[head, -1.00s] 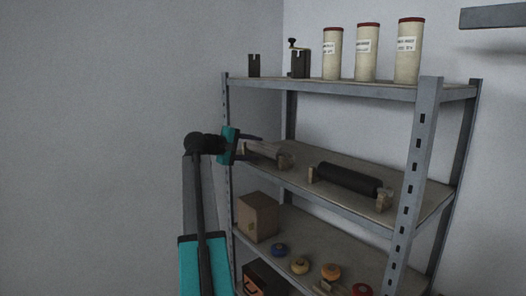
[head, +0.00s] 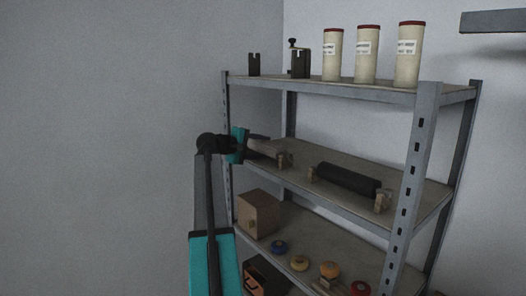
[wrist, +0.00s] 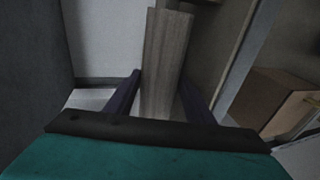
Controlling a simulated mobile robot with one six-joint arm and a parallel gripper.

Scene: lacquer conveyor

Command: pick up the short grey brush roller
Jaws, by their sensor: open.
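The short grey brush roller (head: 263,147) lies at the left end of the middle shelf, its right end at a small wooden holder (head: 285,160). In the wrist view the roller (wrist: 166,50) runs lengthwise up the middle, between my two dark fingers. My gripper (head: 261,149) is open at the roller's left end, with one finger to each side. In the wrist view my gripper (wrist: 161,82) shows a gap between the roller and at least the left finger. The roller's near end is hidden by my palm.
A longer black roller (head: 346,179) rests on holders to the right on the same shelf (head: 300,188). A rack post (head: 227,150) stands close to my gripper. A cardboard box (head: 259,215) and several coloured discs are on the shelf below. Pale canisters (head: 367,53) stand on top.

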